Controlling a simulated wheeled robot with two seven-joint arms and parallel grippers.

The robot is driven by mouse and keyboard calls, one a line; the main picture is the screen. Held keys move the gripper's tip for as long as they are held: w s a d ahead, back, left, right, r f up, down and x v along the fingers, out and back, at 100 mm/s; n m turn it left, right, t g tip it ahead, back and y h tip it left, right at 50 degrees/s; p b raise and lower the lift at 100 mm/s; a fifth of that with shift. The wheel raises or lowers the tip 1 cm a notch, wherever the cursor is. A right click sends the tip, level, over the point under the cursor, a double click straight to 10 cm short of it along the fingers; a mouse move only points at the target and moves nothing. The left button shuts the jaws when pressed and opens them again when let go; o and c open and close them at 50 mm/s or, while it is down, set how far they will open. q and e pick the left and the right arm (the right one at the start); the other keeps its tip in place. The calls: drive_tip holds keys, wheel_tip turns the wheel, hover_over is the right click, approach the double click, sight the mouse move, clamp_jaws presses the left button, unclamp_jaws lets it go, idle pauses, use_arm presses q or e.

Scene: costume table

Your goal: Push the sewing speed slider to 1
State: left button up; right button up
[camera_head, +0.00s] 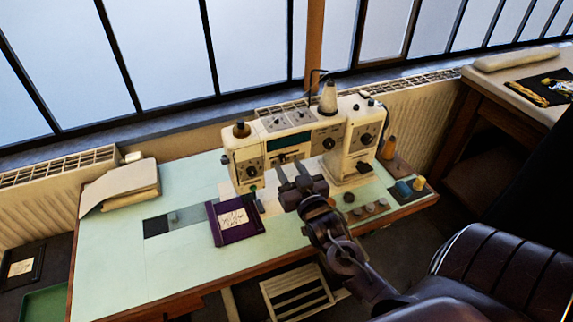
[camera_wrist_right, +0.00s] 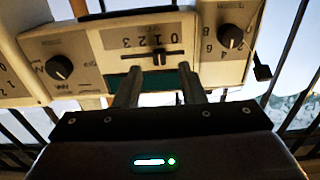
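The cream sewing machine (camera_head: 306,132) stands at the back of the pale green table. Its speed slider (camera_wrist_right: 161,57) shows in the right wrist view as a small dark knob on a horizontal slot, below a row of printed digits. The exact digit at the knob is too small to read surely. In the head view the slider panel (camera_head: 290,141) is on the machine's front, but the knob cannot be made out. My right gripper (camera_head: 290,169) is in front of the panel. In the wrist view its open, empty fingers (camera_wrist_right: 160,70) stand apart, either side of the knob and below it. My left gripper is out of view.
Round dials (camera_wrist_right: 59,67) and (camera_wrist_right: 230,36) flank the slider panel. A purple frame (camera_head: 236,221) lies on the table front, with a folded cloth (camera_head: 122,187) at the left. Several spools and small knobs (camera_head: 367,207) stand at the right. The table's left part is mostly clear.

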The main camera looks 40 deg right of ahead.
drive_tip(key=shift+b+v, duration=0.35)
drive_tip(key=shift+v, duration=2.15)
drive_tip(key=shift+a, duration=0.1)
